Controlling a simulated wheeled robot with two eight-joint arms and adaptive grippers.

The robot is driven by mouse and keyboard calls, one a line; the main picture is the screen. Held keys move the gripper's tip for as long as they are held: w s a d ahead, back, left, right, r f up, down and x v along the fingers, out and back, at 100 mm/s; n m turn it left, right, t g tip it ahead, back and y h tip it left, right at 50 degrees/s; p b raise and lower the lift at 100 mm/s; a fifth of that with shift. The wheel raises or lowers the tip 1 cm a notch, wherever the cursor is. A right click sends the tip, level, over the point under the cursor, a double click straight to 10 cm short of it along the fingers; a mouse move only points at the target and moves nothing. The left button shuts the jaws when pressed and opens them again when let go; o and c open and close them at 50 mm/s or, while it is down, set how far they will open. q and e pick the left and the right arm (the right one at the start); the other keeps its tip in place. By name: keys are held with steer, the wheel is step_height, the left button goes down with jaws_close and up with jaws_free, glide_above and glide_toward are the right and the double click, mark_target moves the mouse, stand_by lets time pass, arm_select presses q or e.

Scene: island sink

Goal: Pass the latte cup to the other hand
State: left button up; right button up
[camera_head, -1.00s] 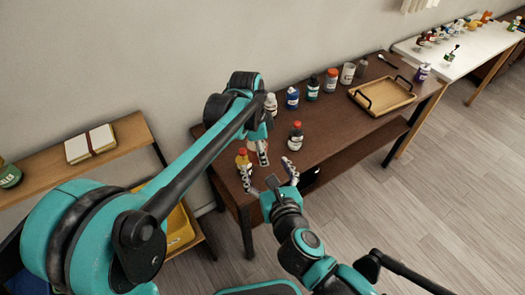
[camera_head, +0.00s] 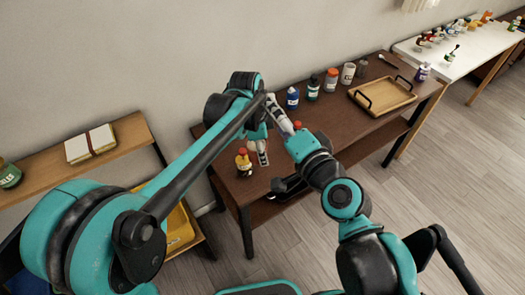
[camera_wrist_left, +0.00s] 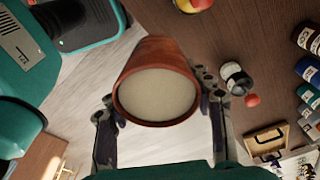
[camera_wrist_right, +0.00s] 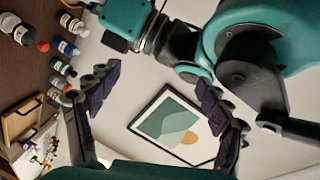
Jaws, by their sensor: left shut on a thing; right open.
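The latte cup (camera_wrist_left: 155,82) is reddish-brown with a pale beige round face toward the camera. It shows in the left wrist view between the fingers of my left gripper (camera_wrist_left: 160,98), which is shut on it. In the head view the left gripper (camera_head: 262,150) is partly hidden behind its arm, and I cannot make out the cup. My right gripper (camera_head: 282,115) is just right of the left one there. In the right wrist view the right gripper (camera_wrist_right: 155,82) is open and empty, with my teal left arm beyond its fingers; the cup does not show.
The dark brown table (camera_head: 325,125) holds a red-and-yellow bottle (camera_head: 243,162), several bottles along the back and a wooden tray (camera_head: 383,95) at right. A shelf with a book (camera_head: 90,144) stands left. The right wrist view shows a framed picture (camera_wrist_right: 172,128).

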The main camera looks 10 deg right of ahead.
steer(key=s+d+f+n+g+h, duration=0.1)
steer(key=s+d+f+n+g, duration=0.1)
steer(key=f, duration=0.4)
steer(key=s+d+f+n+g+h, duration=0.1)
steer(key=s+d+f+n+g, duration=0.1)
steer(key=f, duration=0.5)
steer(key=s+d+f+n+g+h, duration=0.2)
steer(key=s+f+n+g, duration=0.1)
steer(key=f+n+g, duration=0.2)
steer(key=shift+s+d+f+n, duration=0.2)
steer(key=shift+d+f+n, duration=0.05)
steer(key=shift+f+n, duration=0.5)
